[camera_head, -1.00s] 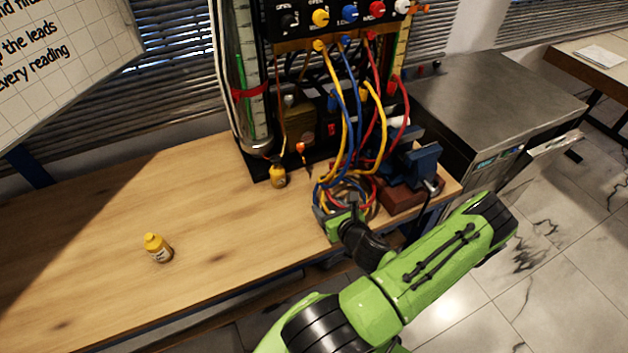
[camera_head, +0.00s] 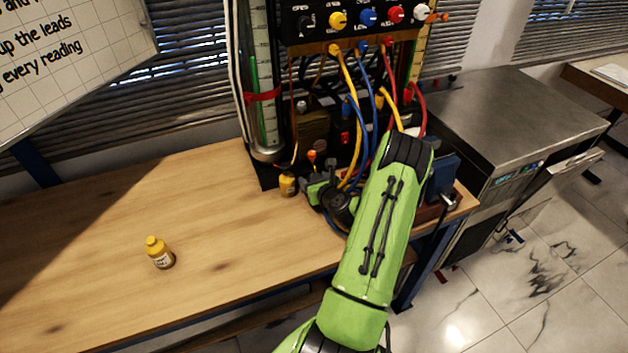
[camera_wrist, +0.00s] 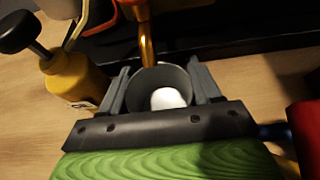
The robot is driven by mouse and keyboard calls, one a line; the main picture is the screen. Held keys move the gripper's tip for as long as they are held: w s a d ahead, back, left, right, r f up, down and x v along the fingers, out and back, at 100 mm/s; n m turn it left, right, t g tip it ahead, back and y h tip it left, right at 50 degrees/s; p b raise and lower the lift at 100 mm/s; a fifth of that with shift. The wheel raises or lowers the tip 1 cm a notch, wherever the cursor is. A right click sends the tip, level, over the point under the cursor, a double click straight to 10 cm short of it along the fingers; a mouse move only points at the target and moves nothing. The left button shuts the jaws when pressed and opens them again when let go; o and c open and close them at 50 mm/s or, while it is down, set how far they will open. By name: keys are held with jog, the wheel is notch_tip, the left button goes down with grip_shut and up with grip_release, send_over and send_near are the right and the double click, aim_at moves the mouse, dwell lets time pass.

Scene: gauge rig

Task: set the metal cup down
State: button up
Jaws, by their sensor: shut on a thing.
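The grey metal cup (camera_wrist: 178,78) is between the two fingers of my gripper (camera_wrist: 160,82) in the wrist view. The gripper is shut on it, with a finger against each side. Something white and rounded shows inside the cup. An orange-brass tube (camera_wrist: 147,45) comes down at the cup's far rim; I cannot tell whether it touches. In the head view my gripper (camera_head: 318,188) is at the foot of the rig, and my arm hides much around it. The cup cannot be made out there, nor can I tell whether its base touches the bench.
A yellow bottle (camera_head: 287,184) stands close left of my gripper. Another yellow bottle (camera_head: 159,252) is on the wooden bench (camera_head: 90,230), whose left part is mostly clear. Coloured leads (camera_head: 352,110) hang from the rig. A blue vise (camera_head: 441,178) is at right.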

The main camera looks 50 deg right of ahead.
jog(key=shift+s, duration=0.1)
jog(key=o, duration=0.6)
jog(key=shift+f, duration=0.15)
jog(key=o, duration=0.5)
jog(key=shift+c, duration=0.2)
